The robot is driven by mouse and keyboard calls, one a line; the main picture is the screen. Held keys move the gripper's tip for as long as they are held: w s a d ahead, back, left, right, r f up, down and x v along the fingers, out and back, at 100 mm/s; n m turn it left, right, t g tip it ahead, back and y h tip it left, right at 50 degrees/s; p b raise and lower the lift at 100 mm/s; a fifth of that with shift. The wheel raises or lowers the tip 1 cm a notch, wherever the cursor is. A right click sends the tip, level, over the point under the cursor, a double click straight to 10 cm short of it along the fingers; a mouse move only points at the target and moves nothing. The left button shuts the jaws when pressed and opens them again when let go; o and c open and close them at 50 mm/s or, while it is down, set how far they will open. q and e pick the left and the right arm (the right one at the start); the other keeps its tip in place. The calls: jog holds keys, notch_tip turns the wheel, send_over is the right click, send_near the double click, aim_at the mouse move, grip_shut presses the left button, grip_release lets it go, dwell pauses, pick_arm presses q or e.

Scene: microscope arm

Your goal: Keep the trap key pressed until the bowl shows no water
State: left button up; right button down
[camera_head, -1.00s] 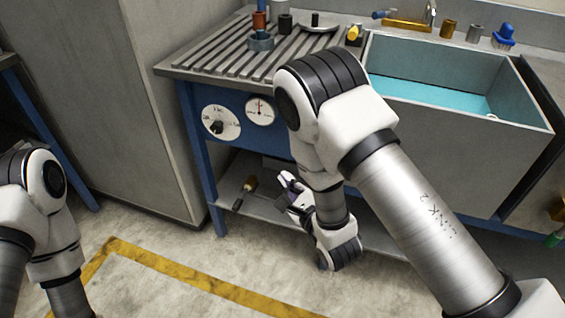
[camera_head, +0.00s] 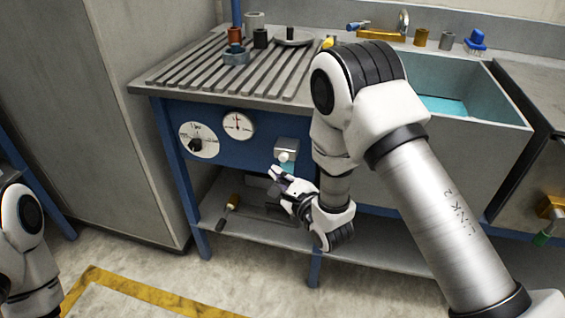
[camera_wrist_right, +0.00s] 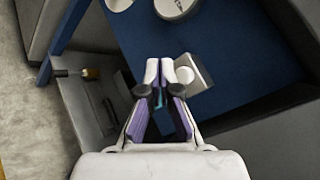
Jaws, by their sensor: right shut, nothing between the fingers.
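The key seems to be the pale round button on a small grey box (camera_head: 287,152) on the blue front panel under the drainboard. It also shows in the right wrist view (camera_wrist_right: 188,75), just right of the fingertips. A teal patch (camera_head: 288,168) shows just under the box, mostly behind my gripper; I cannot tell whether it is the bowl. My right gripper (camera_head: 274,174) is shut and empty, its tips below and left of the button; contact is not clear. Teal water (camera_head: 443,105) shows in the sink (camera_head: 490,110). My left gripper is out of view.
Two dials (camera_head: 198,140) sit on the panel left of the box. A lower shelf (camera_head: 260,225) holds a yellow-handled tool (camera_head: 231,207). Cups and a dish (camera_head: 293,38) stand on the ribbed drainboard (camera_head: 190,75). A tall grey cabinet (camera_head: 100,120) stands at left.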

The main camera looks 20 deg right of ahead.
jog(key=shift+w+d, duration=0.6)
jog(key=shift+w, duration=0.25)
dwell(0.8)
jog(key=shift+w+d, duration=0.25)
jog(key=shift+w, duration=0.05)
jog(key=shift+w+d, duration=0.25)
jog(key=shift+w, duration=0.2)
dwell(0.7)
dwell(1.3)
jog(key=shift+s+a+p, duration=0.3)
jog(key=shift+s+a, duration=0.2)
jog(key=shift+s, duration=0.3)
jog(key=s+a, duration=0.1)
jog(key=s, duration=0.1)
jog(key=s+a+p, duration=0.1)
jog(key=s, duration=0.1)
jog(key=shift+a, duration=0.4)
